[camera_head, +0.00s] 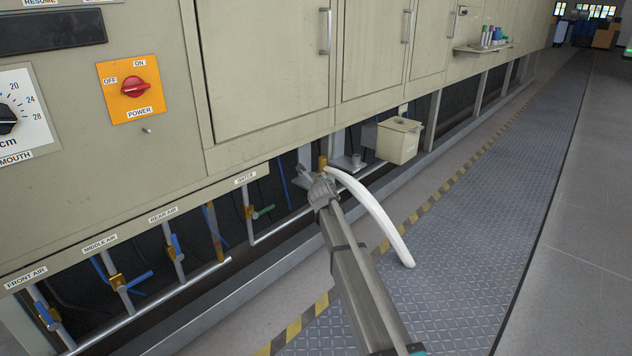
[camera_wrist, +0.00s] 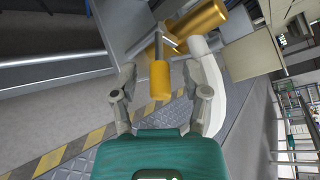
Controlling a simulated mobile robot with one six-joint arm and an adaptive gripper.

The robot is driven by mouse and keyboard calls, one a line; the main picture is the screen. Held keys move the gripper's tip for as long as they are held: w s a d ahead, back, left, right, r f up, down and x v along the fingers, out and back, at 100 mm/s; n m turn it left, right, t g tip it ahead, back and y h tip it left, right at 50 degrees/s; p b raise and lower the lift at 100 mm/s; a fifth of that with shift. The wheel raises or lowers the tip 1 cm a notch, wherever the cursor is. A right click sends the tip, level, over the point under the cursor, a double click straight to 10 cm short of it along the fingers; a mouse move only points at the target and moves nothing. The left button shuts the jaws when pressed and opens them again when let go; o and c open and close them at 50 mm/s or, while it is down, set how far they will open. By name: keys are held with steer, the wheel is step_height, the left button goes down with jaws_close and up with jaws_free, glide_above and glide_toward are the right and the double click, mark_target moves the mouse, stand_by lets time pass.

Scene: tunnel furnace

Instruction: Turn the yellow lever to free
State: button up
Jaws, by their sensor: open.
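The yellow lever (camera_wrist: 160,78) shows in the wrist view as a yellow grip on a thin metal stem, below a brass fitting (camera_wrist: 198,20). My gripper (camera_wrist: 160,72) is open, with one finger to the left and one to the right of the yellow grip. I cannot tell whether either finger touches it. In the head view my gripper (camera_head: 312,178) is low under the cabinet, just in front of the small brass fitting (camera_head: 322,162). There my gripper hides the lever.
A white hose (camera_head: 378,205) curves from the fitting to the floor, close to my gripper's right. A beige box (camera_head: 399,140) is to the right. Valves with blue handles (camera_head: 176,246) and a green-handled valve (camera_head: 262,211) are to the left. The cabinet (camera_head: 270,70) overhangs. The patterned walkway (camera_head: 480,210) is clear.

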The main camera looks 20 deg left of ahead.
steer(key=shift+c, duration=0.8)
steer(key=shift+s+d+f, duration=0.1)
steer(key=shift+d, duration=0.35)
steer(key=c, duration=0.4)
steer(key=s+d+n+h+p, duration=0.1)
steer(key=d, duration=0.4)
steer(key=s+d+n+g+h+p, duration=0.1)
steer(key=s+d, duration=0.1)
steer(key=d, duration=0.4)
steer(key=s+d+n+g+h+p, duration=0.1)
steer(key=d+n+p, duration=0.1)
steer(key=d, duration=0.4)
steer(key=shift+s+f+h, duration=0.3)
steer(key=shift+f+h, duration=0.05)
steer(key=shift+h, duration=0.05)
jaws_close()
steer(key=s+d+n+g+h+p, duration=0.3)
steer(key=s+d+n+g+p, duration=0.65)
steer(key=s+d, duration=1.45)
steer(key=s+d+r+n+g+p, duration=0.1)
steer(key=s+d+n, duration=0.3)
steer(key=s, duration=0.2)
steer(key=s+d+r+n+g+y, duration=0.1)
steer(key=s+d+n, duration=0.3)
steer(key=s, duration=0.3)
steer(key=shift+s+d+r+n+p, duration=0.25)
steer(key=shift+d+r+n+p, duration=0.1)
steer(key=shift+d+p, duration=0.1)
steer(key=shift+s, duration=0.1)
